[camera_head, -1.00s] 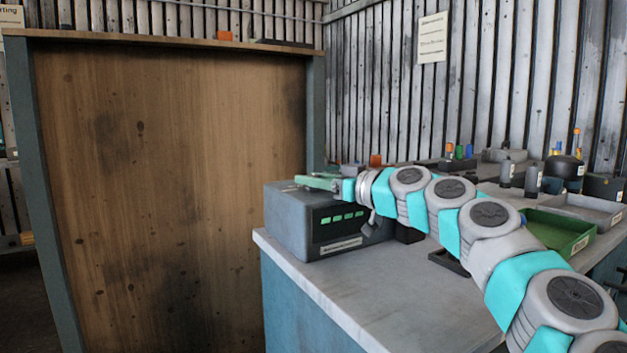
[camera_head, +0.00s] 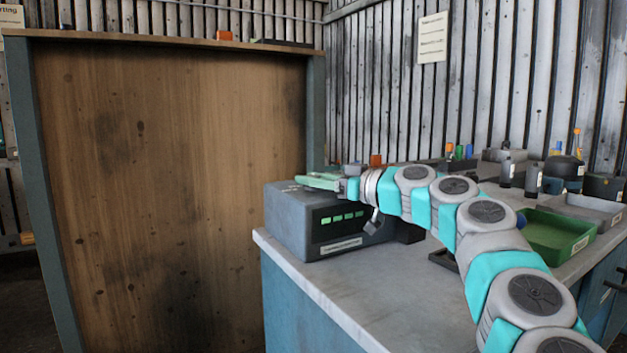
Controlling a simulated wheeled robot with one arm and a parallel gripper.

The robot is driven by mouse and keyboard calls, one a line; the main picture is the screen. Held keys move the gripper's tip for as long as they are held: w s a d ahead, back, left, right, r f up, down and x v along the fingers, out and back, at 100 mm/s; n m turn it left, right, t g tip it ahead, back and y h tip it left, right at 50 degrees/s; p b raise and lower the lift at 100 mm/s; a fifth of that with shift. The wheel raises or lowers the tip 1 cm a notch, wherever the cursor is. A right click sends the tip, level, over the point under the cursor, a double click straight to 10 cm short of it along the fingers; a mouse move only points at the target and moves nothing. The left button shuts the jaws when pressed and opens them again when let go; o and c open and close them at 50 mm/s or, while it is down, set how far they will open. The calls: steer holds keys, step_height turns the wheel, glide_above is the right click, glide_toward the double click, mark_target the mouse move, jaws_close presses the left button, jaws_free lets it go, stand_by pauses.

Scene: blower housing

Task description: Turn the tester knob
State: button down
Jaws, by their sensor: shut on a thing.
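The tester (camera_head: 290,215) is a dark grey box with a row of green lit segments and a white label on its front. It sits at the left front corner of the grey bench. My gripper (camera_head: 318,181), with green fingers, lies over the tester's top and reaches to the left. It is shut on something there. I take this to be the tester knob, but the fingers hide it, so its angle cannot be told.
The bench (camera_head: 325,290) has bare room in front of the tester. A green tray (camera_head: 560,235) and a grey tray (camera_head: 590,208) lie at the right. Several bottles and small parts stand behind. A tall wooden panel (camera_head: 170,190) rises at the left.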

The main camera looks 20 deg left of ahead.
steer(key=shift+r, duration=0.15)
steer(key=c, duration=0.5)
jaws_free()
